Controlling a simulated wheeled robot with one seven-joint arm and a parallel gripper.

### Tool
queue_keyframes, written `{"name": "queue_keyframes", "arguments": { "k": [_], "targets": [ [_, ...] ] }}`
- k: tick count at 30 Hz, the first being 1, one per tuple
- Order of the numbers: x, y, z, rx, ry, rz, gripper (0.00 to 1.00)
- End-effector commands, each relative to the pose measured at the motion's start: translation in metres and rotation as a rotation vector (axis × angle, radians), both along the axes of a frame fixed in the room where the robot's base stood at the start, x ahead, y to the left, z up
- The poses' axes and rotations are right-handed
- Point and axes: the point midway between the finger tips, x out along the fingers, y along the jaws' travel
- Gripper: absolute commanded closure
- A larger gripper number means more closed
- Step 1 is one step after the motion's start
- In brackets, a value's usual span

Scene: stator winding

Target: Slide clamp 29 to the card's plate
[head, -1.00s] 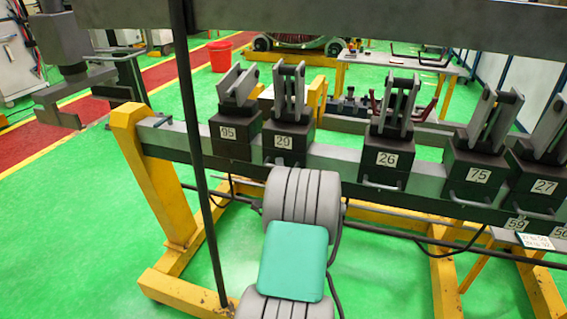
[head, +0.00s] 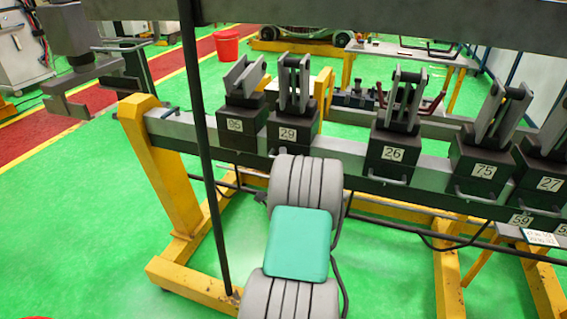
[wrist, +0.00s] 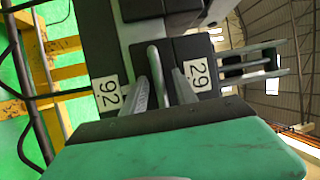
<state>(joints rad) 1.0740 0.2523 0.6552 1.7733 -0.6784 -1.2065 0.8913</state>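Clamp 29 (head: 288,133) is a dark block with grey upright jaws on the rail, between clamps 95 and 26. In the wrist view its numbered label (wrist: 198,73) lies sideways, and its grey handle bar (wrist: 159,75) stands out towards me. My gripper (wrist: 160,80) is open, its two grey fingers on either side of the handle with small gaps; I cannot tell whether either touches. In the head view my arm hides the fingers. A plate marked 92 (wrist: 107,95) sits below clamp 29. The white card (head: 541,238) is at the right edge, its writing too small to read surely.
Clamp 95 (head: 240,120) stands close on the left of clamp 29. Clamp 26 (head: 394,150) stands on the right with bare rail (head: 340,149) between. Clamps 75 (head: 484,168) and 27 (head: 546,182) are farther right. A black cable hangs below the rail.

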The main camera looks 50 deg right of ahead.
Motion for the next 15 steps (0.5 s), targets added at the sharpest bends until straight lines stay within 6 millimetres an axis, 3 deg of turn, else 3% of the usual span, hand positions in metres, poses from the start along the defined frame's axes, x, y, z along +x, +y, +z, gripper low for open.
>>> {"name": "queue_keyframes", "arguments": {
  "k": [15],
  "targets": [
    [-0.047, 0.052, -0.015, -0.001, -0.001, -0.001, 0.66]
  ]
}}
